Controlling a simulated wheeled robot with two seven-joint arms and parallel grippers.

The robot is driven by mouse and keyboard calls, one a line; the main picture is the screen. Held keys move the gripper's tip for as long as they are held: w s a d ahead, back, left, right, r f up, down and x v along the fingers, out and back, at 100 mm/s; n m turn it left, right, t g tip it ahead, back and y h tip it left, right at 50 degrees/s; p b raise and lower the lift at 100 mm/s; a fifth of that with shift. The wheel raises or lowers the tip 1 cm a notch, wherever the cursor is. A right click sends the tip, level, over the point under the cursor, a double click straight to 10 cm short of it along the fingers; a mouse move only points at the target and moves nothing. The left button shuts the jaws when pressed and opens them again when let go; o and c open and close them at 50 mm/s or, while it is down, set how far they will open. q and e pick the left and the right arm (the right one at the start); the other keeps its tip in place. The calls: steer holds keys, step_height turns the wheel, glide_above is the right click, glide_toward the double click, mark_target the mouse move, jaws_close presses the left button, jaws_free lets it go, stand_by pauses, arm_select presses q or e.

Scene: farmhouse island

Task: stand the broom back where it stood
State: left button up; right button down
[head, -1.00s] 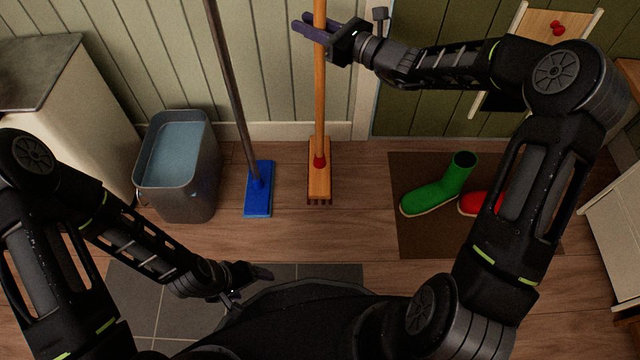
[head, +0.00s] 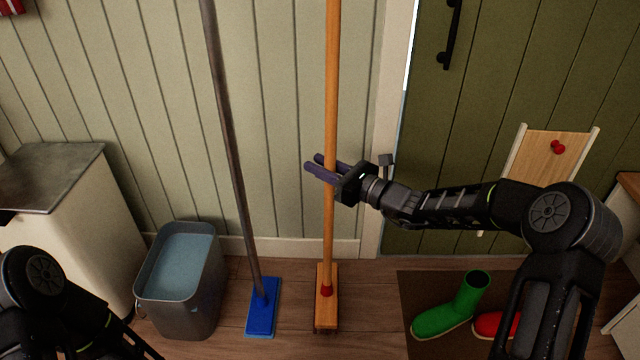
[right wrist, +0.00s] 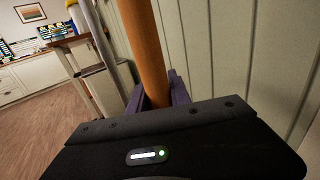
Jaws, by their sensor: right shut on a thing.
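The broom has an orange wooden handle (head: 332,110) and a wooden head (head: 326,312) with a red socket. It stands upright near the panelled wall, its head on the floor. My right gripper (head: 323,170) is shut around the handle at mid-height. In the right wrist view the handle (right wrist: 144,45) passes between the purple fingers (right wrist: 158,92). The handle's top is out of the picture. My left gripper is not in view; only part of my left arm shows at the lower left.
A blue mop (head: 263,308) with a grey handle stands left of the broom. A grey bucket (head: 183,306) of water stands left of it. A green boot (head: 452,308) and a red shoe (head: 494,325) sit on a brown mat (head: 408,290) at right. A green door (head: 480,110) is behind.

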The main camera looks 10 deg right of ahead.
steer(key=shift+f+b, duration=1.05)
steer(key=shift+f, duration=1.35)
steer(key=shift+f, duration=0.2)
steer(key=c, duration=1.2)
jaws_free()
steer(key=shift+r, duration=0.15)
steer(key=p+v, duration=0.3)
steer(key=v, duration=0.9)
